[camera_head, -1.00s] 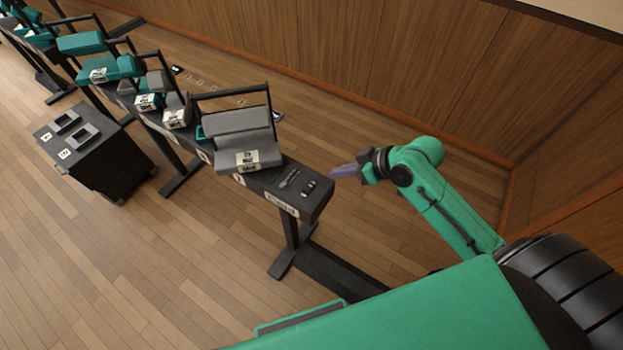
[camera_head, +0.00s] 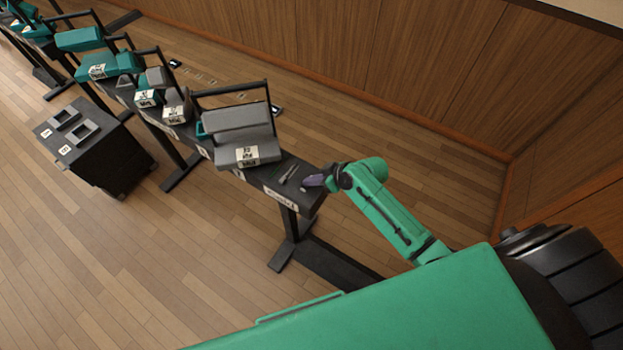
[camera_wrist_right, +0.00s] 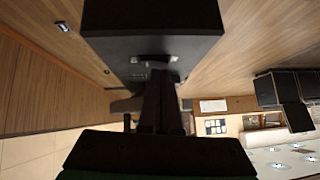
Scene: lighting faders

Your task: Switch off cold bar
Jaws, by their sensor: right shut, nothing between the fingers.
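My right gripper (camera_head: 314,181) is shut and empty. A slotted fader (camera_head: 288,174) lies just left of the fingertips. A white label (camera_head: 281,198), too small to read here, is on the stand's front edge. In the right wrist view the dark fingers (camera_wrist_right: 160,100) point at a black surface (camera_wrist_right: 150,35) with a small grey part (camera_wrist_right: 154,59) at their tips. My left gripper is not in view.
A grey lamp-like unit (camera_head: 238,135) with a black handle sits on the stand left of my gripper. Several teal and grey units continue along the row to the left. A black cabinet (camera_head: 105,160) stands on the floor at left. Wooden walls (camera_head: 400,60) close the back and right.

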